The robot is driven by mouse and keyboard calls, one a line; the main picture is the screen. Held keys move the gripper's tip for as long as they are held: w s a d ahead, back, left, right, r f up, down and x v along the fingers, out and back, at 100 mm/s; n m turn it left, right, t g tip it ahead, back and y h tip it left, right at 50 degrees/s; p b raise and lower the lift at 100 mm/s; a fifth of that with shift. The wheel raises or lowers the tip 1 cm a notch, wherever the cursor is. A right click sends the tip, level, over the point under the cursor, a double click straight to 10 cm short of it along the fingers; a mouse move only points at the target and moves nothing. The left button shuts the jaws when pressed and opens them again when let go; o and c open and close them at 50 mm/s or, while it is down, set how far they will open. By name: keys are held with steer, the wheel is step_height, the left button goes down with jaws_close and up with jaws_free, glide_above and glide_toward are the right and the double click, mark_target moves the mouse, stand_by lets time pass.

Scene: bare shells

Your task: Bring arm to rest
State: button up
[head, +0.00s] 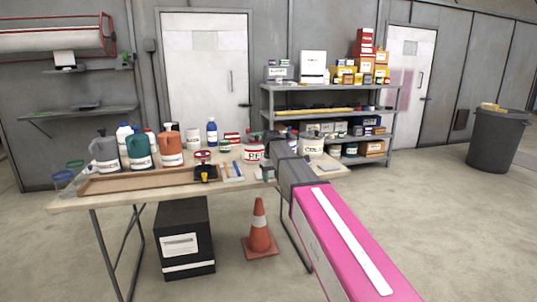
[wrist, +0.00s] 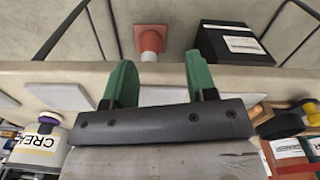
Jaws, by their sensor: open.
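My gripper (wrist: 160,78) has two green fingers standing well apart with nothing between them. In the wrist view it is over the front edge of the table (wrist: 45,78), with the floor beyond. In the head view my pink and grey arm reaches from the lower right to the right half of the table (head: 110,201). The gripper itself is small there and partly hidden by the grey wrist, close to the tabletop items. I cannot tell whether it touches anything.
Bottles and tubs crowd the table, with a wooden tray (head: 135,181) at its left front. A traffic cone (head: 259,230) and black box (head: 185,238) stand on the floor below. A loaded shelf (head: 330,88) is behind.

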steer(key=s+d+f+m, duration=0.3)
steer(key=s+d+f, duration=0.6)
steer(key=s+f, duration=0.3)
steer(key=s+d+f+m, duration=0.2)
steer(key=s+d+f, duration=0.6)
steer(key=s+f, duration=0.4)
steer(key=s, duration=0.3)
steer(key=shift+s+d+m, duration=0.2)
steer(key=shift+d+m, duration=0.15)
steer(key=shift+m, duration=0.05)
steer(key=shift+w+d+f, duration=0.1)
